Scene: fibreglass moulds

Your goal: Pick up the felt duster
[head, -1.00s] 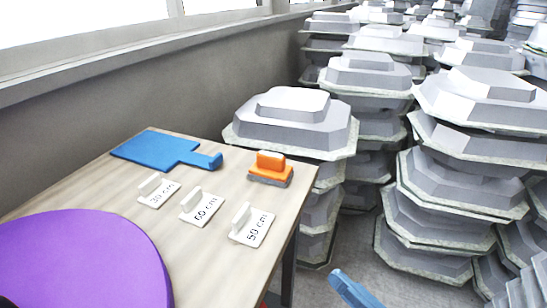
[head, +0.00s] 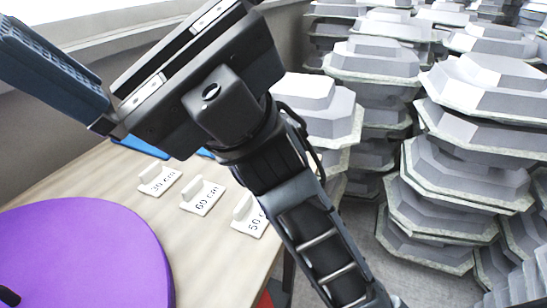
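The felt duster, an orange-handled block on a grey base, is hidden now behind my arm and gripper; a second ago it showed at the far right corner of the table (head: 215,255). My gripper (head: 190,80) is large in the upper left of the head view, raised between the camera and the table. One dark finger stands out at the far left end of its body, pointing up and left. The other finger is beyond the top edge. The gripper looks open, and nothing shows held in it.
A purple disc (head: 90,255) covers the table's near left. Three white labelled tags (head: 202,196) stand in a row, the right one partly covered. A blue paddle (head: 140,147) is mostly hidden behind my gripper. Stacks of grey moulds (head: 460,180) fill the right, beyond the table.

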